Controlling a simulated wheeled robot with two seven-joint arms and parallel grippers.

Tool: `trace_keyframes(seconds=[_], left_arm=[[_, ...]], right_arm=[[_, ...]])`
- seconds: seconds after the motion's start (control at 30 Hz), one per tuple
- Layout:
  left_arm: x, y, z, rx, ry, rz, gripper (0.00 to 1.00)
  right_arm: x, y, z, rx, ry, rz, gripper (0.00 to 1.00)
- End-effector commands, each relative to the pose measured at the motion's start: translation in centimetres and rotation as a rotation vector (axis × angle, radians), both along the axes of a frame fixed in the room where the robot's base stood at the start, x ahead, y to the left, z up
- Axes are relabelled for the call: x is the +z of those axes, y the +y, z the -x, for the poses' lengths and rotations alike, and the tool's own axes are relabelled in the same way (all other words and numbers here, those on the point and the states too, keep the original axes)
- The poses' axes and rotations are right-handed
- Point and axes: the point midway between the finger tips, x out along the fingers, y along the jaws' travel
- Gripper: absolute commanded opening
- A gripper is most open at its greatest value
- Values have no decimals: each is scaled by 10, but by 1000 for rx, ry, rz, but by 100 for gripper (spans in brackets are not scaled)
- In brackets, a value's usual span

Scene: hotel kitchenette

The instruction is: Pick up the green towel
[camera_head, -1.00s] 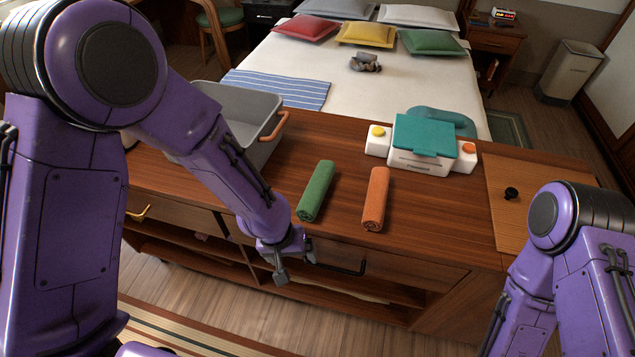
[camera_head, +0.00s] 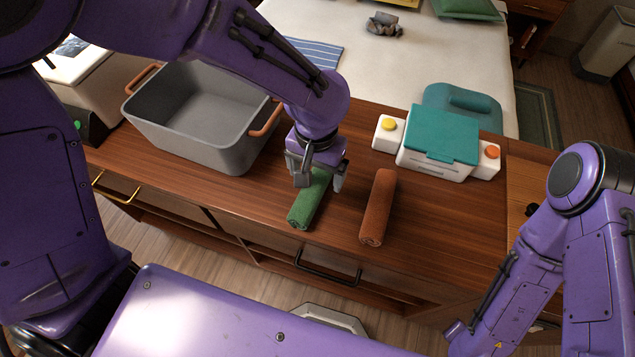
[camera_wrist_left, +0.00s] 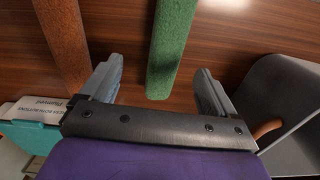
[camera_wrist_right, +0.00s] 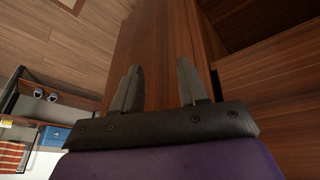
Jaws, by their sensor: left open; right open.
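The rolled green towel (camera_head: 308,203) lies on the wooden counter, its far part hidden under my left gripper (camera_head: 319,183). My left gripper is open above the towel, fingers pointing down. In the left wrist view the green towel (camera_wrist_left: 171,45) runs between the two open fingers (camera_wrist_left: 155,88), with a gap on each side; I cannot tell how far above it they are. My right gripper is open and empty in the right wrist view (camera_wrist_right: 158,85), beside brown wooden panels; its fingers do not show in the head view.
A rolled orange-brown towel (camera_head: 378,207) lies just right of the green one. A grey bin (camera_head: 190,155) with copper handles stands close on the left. A white device with a teal lid (camera_head: 441,134) stands behind right.

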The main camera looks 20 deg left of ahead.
Motion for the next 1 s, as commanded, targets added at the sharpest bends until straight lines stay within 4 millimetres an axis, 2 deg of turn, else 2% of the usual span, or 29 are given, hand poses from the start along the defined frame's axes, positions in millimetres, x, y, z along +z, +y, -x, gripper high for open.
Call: trace_keyframes(seconds=[0.03,0.17,0.4,0.5,0.7,0.77,0.9,1.0], left_arm=[[-10,1,1,1,4,-1,89],[-24,2,0,4,2,0,89],[-66,6,-3,2,2,0,89],[-74,5,-4,1,-1,-1,89],[-74,5,-4,-2,-3,0,89],[-74,5,-4,-1,-3,0,73],[-74,5,-4,-1,-3,0,28],[-74,5,-4,-1,-3,0,27]], right_arm=[[-2,0,0,0,0,0,43],[-2,0,0,0,0,0,43],[-2,0,0,0,0,0,43],[-3,0,0,0,0,0,43],[-2,0,0,0,0,0,43],[-2,0,0,0,0,0,43],[-2,0,0,0,0,0,43],[-2,0,0,0,0,0,43]])
